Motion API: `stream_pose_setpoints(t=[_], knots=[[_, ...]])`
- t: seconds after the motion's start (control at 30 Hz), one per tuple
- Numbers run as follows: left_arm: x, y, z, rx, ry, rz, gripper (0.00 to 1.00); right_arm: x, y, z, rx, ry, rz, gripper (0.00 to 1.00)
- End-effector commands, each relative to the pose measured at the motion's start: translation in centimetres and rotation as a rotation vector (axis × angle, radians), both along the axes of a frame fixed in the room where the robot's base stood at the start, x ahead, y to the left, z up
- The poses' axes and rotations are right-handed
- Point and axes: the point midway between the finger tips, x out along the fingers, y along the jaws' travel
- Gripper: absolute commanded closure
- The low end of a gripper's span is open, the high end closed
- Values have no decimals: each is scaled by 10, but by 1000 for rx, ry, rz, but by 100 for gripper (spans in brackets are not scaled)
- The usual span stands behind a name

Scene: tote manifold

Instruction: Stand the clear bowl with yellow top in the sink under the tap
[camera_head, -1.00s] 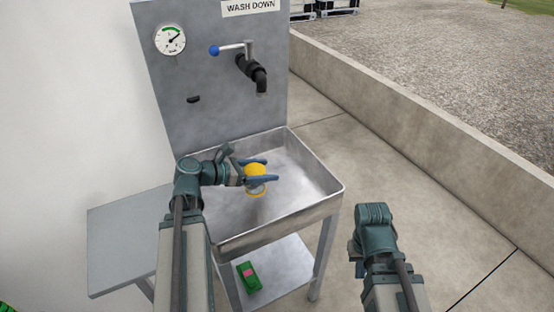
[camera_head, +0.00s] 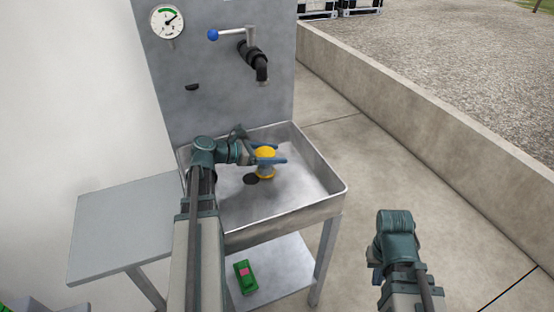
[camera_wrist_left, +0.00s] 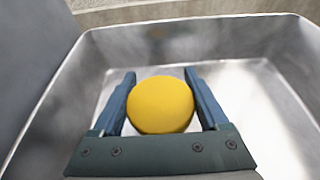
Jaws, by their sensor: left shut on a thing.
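The clear bowl with yellow top (camera_head: 266,165) is held upright between the fingers of my left gripper (camera_head: 268,156), inside the sink. Its round yellow top (camera_wrist_left: 160,104) fills the space between the two blue fingers in the left wrist view. The sink (camera_head: 320,208) is a shallow grey metal basin on legs. The bowl is low over the basin; I cannot tell whether its base touches the floor. The tap (camera_head: 259,66) is a black spout on the back panel, above and behind the bowl. My right arm shows at the lower right, but its gripper jaws do not.
A blue-knobbed lever (camera_head: 214,35) and a gauge (camera_head: 167,21) are on the back panel. A grey side table (camera_head: 122,222) stands left of the sink. A green object (camera_head: 245,279) lies on the shelf below.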

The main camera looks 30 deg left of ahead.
Motion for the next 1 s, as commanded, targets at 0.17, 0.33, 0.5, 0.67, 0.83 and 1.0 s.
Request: stream_pose_setpoints(t=[0.17, 0.33, 0.5, 0.67, 0.83, 1.0], knots=[[-1, 1, -2, -1, -1, 0, 86, 0, 0, -2, 0, 0, 0, 100], [-1, 1, -4, -1, -1, 0, 86, 0, 0, -4, 0, 0, 0, 100], [-1, 1, -5, 0, 0, 0, 5, 0, 0, -5, 0, 0, 0, 100], [-1, 0, -5, 0, 0, 0, 0, 0, 0, -5, 0, 0, 0, 100], [-1, 1, -1, 0, 0, 0, 0, 0, 0, -1, 0, 0, 0, 100], [-18, 15, 10, 0, 0, 4, 0, 0, 0, 10, 0, 0, 0, 100]])
